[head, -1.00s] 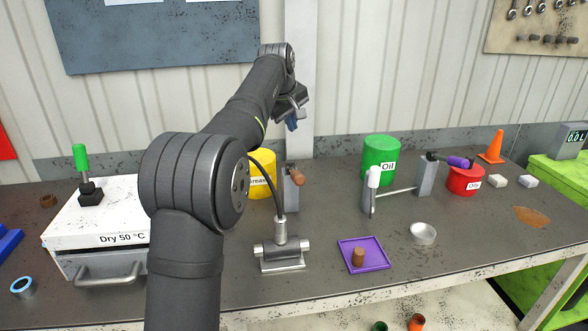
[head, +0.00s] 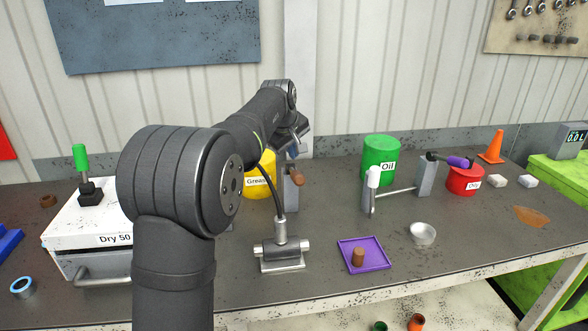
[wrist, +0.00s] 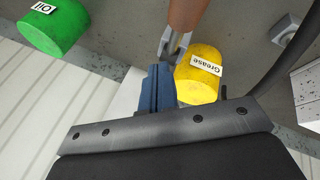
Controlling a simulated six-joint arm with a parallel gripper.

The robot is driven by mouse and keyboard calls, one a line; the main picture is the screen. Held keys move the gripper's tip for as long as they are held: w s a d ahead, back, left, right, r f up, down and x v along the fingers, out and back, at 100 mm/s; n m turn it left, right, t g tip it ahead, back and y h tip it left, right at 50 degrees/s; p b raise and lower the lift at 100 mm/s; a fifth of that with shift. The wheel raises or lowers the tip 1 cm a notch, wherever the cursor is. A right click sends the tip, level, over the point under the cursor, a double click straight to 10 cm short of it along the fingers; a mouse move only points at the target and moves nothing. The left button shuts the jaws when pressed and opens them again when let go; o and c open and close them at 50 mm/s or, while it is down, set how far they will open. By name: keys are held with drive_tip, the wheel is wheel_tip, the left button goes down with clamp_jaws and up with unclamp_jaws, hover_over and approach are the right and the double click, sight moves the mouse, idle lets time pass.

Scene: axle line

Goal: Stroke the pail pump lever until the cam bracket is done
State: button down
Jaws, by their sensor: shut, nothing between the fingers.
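The yellow grease pail (head: 262,178) stands at the back of the bench, partly behind my arm. A brown lever handle (head: 297,179) sticks out beside it from a grey post; the handle also shows in the wrist view (wrist: 187,14). A hose runs from the pail area to a grey metal bracket (head: 281,262) on the bench, which I take to be the cam bracket. My gripper (head: 293,152), with blue fingers, is shut and empty just above the lever. In the wrist view its fingers (wrist: 159,84) point at the lever's fork end, beside the pail; contact is unclear.
A green oil pail (head: 381,160) and a second lever with a white grip (head: 374,178) stand to the right. A purple tray (head: 376,263) holding a brown cylinder and a small grey dish (head: 423,233) lie in front. A white dryer box (head: 85,222) is at left.

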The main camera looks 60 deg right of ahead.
sight(294, 172)
drive_tip(key=shift+s+a+f, duration=0.15)
drive_tip(key=shift+f, duration=0.4)
idle(1.7)
drive_tip(key=shift+a+f, duration=0.1)
drive_tip(key=shift+f, duration=0.25)
drive_tip(key=shift+s+a+f, duration=0.15)
drive_tip(key=shift+s+f, duration=0.05)
drive_tip(key=shift+f, duration=0.5)
drive_tip(key=shift+s+a+f, duration=0.2)
drive_tip(key=shift+f, duration=0.55)
drive_tip(key=shift+s+a+f, duration=0.15)
drive_tip(key=shift+s+f, duration=0.05)
drive_tip(key=shift+f, duration=0.5)
idle(2.1)
drive_tip(key=shift+r, duration=0.15)
drive_tip(key=shift+w+d+r, duration=0.2)
drive_tip(key=shift+r, duration=0.6)
drive_tip(key=shift+w+d+r, duration=0.2)
drive_tip(key=shift+w+r, duration=0.05)
drive_tip(key=shift+r, duration=0.55)
drive_tip(key=shift+w+d+r, duration=0.2)
drive_tip(key=shift+r, duration=0.6)
